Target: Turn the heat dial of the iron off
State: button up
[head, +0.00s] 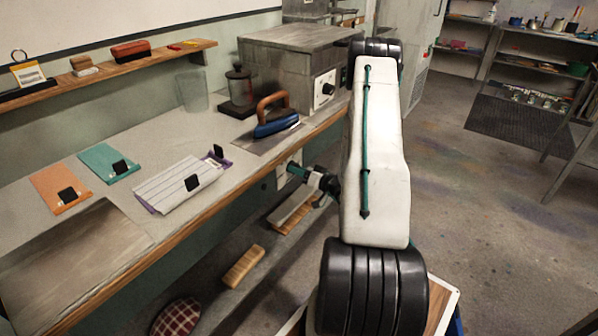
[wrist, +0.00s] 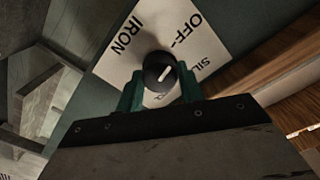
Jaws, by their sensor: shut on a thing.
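In the head view the plate (head: 283,178) is on the bench front below the iron. My gripper (head: 291,169) reaches it there. In the wrist view its green fingers (wrist: 158,88) are shut on the dial from both sides. The dial's white pointer line slants up to the right; its exact setting is unclear.
A grey box (head: 285,65) with its own black knob stands behind the iron. A lower shelf holds a wooden brush (head: 243,267) and a checked cushion (head: 176,317). Floor at right is open.

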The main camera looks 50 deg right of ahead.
jog(key=shift+a+f+n, duration=0.1)
jog(key=shift+n, duration=0.3)
jog(key=o, duration=1)
jog(key=s, duration=0.7)
jog(key=shift+s+d, duration=0.2)
jog(key=shift+s, duration=0.2)
